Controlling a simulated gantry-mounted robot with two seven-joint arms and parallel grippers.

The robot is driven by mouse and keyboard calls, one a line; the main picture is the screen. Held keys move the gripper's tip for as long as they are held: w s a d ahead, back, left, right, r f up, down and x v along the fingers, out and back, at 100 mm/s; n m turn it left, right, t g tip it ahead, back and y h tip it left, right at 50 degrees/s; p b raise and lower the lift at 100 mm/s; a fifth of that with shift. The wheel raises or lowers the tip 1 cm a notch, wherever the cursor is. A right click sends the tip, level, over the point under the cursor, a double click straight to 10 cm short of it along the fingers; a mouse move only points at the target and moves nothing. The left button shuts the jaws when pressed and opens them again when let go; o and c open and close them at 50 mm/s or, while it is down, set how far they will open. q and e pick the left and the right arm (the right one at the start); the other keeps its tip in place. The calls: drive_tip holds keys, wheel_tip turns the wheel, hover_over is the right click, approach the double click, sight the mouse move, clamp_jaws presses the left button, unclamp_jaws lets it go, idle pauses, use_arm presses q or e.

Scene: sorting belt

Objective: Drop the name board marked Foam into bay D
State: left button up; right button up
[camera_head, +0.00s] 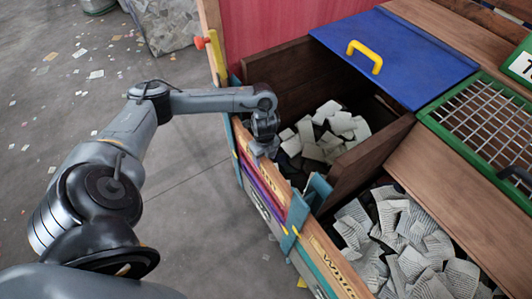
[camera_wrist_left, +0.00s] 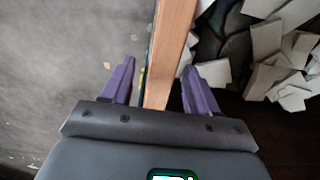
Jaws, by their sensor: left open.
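My left gripper (camera_head: 264,152) is at the front wall of the bay with the blue lid. In the left wrist view its two purple fingers (camera_wrist_left: 158,85) are open, one on each side of a wooden board (camera_wrist_left: 172,45), seen along its top edge. No writing shows on this board there, so I cannot tell whether it is the Foam one. In the head view a wooden board (camera_head: 335,262) nearer to me has lettering that looks like "White". No bay letter D can be read. My right gripper is not in view.
Pale scraps (camera_head: 325,135) fill the bay behind the gripper, and papers (camera_head: 400,240) fill the nearer bay. A brown divider (camera_head: 362,165) separates them. A blue lid (camera_head: 395,55) with a yellow handle and a green-framed grille (camera_head: 485,125) lie behind. The floor at left is open, with litter.

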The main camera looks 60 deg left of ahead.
use_arm(q)
wheel_tip(320, 180, down, 4)
drive_tip(key=shift+w+f+b, duration=0.1)
drive_tip(key=shift+w+b, duration=0.05)
drive_tip(key=shift+b, duration=0.5)
drive_tip(key=shift+f+b, duration=0.35)
drive_tip(key=shift+f, duration=0.65)
clamp_jaws()
drive_tip(key=c, duration=0.5)
unclamp_jaws()
clamp_jaws()
drive_tip(key=shift+r, duration=0.15)
